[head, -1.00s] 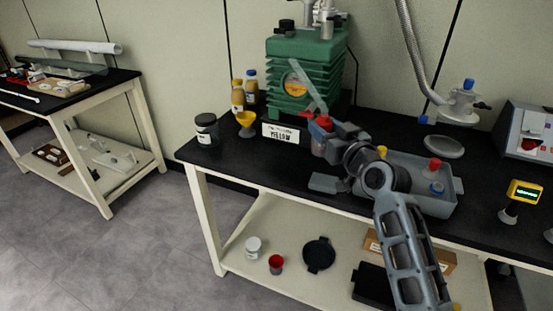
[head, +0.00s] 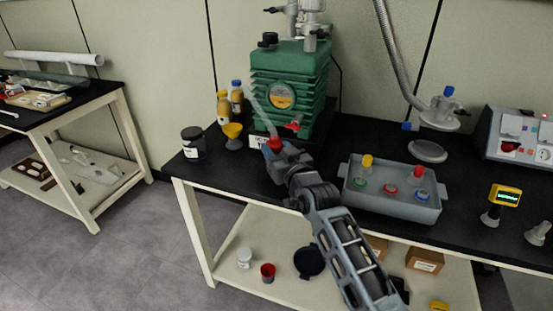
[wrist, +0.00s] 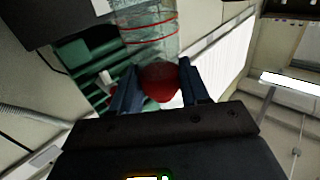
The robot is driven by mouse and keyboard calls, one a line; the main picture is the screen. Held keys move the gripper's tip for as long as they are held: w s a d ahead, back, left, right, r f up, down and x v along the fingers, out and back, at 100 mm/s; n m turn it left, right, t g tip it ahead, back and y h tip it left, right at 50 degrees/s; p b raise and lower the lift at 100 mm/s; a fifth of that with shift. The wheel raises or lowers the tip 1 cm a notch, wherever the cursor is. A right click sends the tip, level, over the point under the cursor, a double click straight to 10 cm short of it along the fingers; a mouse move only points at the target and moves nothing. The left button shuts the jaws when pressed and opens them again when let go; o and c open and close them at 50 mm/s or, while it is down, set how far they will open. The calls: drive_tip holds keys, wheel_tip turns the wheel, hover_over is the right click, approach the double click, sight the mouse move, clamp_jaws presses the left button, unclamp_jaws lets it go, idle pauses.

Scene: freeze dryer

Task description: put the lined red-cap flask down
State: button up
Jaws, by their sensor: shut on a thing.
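My gripper (head: 283,160) is shut on the lined red-cap flask at its red cap (head: 274,144). It is over the left part of the black bench, in front of the green pump.
The green pump (head: 288,88) stands behind the gripper. A grey tray (head: 396,206) with capped flasks and coloured rings stands to the right.

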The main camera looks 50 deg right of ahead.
drive_tip(key=shift+f+b, duration=0.4)
drive_tip(key=shift+f, duration=1.55)
drive_tip(key=shift+f, duration=0.1)
drive_tip(key=o, duration=1.1)
